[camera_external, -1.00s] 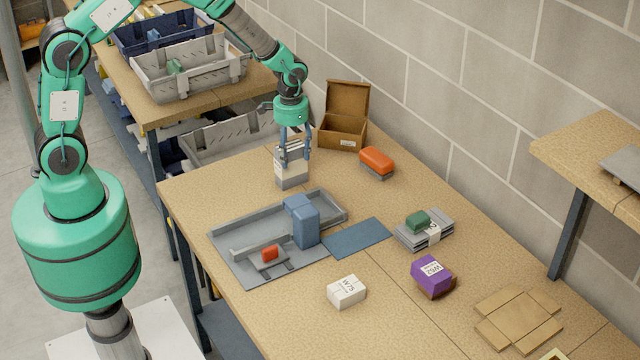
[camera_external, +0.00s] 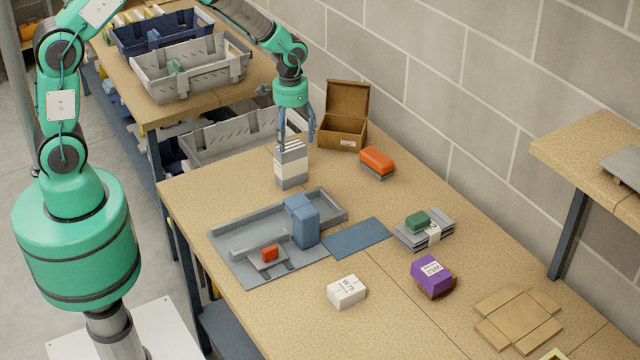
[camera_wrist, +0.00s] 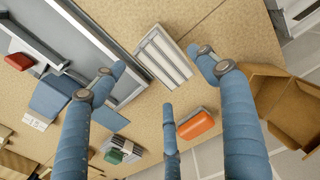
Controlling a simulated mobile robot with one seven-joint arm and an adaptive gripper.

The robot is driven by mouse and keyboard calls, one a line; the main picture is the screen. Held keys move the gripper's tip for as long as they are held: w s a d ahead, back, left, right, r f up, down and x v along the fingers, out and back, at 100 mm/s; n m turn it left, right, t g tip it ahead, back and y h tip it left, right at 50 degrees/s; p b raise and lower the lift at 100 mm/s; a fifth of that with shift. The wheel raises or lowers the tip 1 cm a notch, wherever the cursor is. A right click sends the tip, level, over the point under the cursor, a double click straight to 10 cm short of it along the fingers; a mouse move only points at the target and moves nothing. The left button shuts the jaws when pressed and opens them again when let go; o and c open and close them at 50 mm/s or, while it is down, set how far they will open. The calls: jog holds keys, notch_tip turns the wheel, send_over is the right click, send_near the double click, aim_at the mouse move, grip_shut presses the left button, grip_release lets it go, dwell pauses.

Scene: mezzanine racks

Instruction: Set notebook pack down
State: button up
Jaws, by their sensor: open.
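The notebook pack (camera_external: 291,167) is a grey and white striped block standing upright on the table, just beyond the grey tray fixture. In the wrist view the pack (camera_wrist: 162,57) shows its striped top between the spread fingers. My gripper (camera_external: 295,140) is open above the pack, with its blue fingers apart and no visible hold on it. In the wrist view the gripper (camera_wrist: 165,95) has its fingers spread around and past the pack.
An open cardboard box (camera_external: 343,127) and an orange item (camera_external: 377,161) stand to the right of the pack. The grey fixture (camera_external: 240,272) with a blue block (camera_external: 302,222) lies nearer. A blue mat (camera_external: 358,238), a white box (camera_external: 346,292) and a purple box (camera_external: 431,273) lie further right.

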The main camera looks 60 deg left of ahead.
notch_tip(320, 180, up, 6)
dwell(0.4)
jog(key=shift+r, duration=0.15)
dwell(0.3)
jog(key=s+a+r+t, duration=0.1)
jog(key=s+r, duration=0.6)
jog(key=r, duration=0.3)
jog(key=s+a+r+t, duration=0.1)
jog(key=s+r+t, duration=0.1)
jog(key=s+r, duration=0.65)
jog(key=s+a+r+t, duration=0.1)
jog(key=s+r, duration=0.3)
jog(key=s, duration=0.6)
jog(key=s+a+r+t, duration=0.1)
jog(key=s+r, duration=0.3)
jog(key=s, duration=0.7)
jog(key=shift+t, duration=0.3)
jog(key=shift+w, duration=0.1)
